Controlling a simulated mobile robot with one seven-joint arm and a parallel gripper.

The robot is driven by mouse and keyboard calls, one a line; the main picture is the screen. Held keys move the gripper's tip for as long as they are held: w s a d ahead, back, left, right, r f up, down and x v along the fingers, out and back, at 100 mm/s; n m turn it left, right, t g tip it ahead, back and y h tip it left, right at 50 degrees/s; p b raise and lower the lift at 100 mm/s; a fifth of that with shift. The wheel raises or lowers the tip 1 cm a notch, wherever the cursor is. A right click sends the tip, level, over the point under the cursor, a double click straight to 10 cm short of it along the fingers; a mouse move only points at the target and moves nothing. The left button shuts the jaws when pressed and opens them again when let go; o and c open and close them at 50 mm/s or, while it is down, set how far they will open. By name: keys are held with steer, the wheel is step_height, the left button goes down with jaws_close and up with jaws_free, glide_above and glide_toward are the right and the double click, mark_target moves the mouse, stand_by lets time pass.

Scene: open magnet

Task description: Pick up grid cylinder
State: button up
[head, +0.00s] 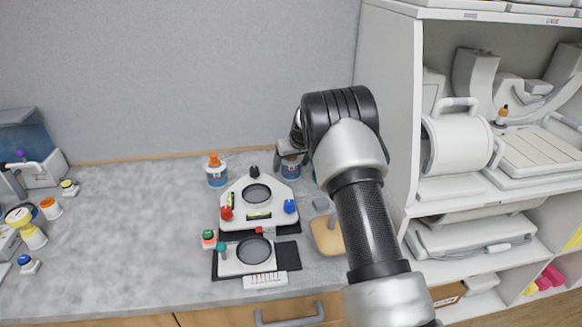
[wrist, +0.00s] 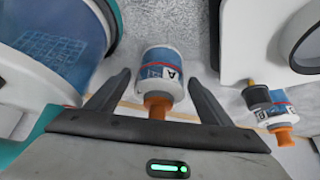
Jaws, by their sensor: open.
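A large rounded blue see-through vessel (wrist: 50,45) with a pale grid pattern and a teal rim is cut off at the left of the wrist view; it is the only thing where I see a grid. In the head view it seems mostly hidden behind my arm. My gripper (wrist: 160,80) is open, its fingers on either side of a small white and blue bottle (wrist: 160,66) marked A, with an orange cap. I cannot tell whether they touch it. In the head view my gripper (head: 292,150) is above this bottle (head: 291,170).
A second orange-capped bottle (head: 216,172) stands left of the white device (head: 258,212) with coloured knobs. A white shelf (head: 388,110) rises close on the right. The grey counter (head: 130,225) is largely clear at the left middle. A wall stands behind.

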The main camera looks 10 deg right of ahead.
steer(key=shift+w+f, duration=0.25)
steer(key=shift+f, duration=0.15)
steer(key=c, duration=1.3)
step_height(320, 180, up, 9)
steer(key=shift+r, duration=0.1)
steer(key=shift+v, duration=1.05)
steer(key=s+p, duration=0.2)
steer(key=s, duration=0.7)
steer(key=s+r+m+p, duration=0.1)
steer(key=s, duration=0.9)
steer(key=s+r+m+h+p, duration=0.1)
steer(key=s+p, duration=0.1)
steer(key=s, duration=0.7)
steer(key=shift+s+a+r+p, duration=0.15)
steer(key=shift+a+p, duration=0.1)
steer(key=shift+p, duration=0.05)
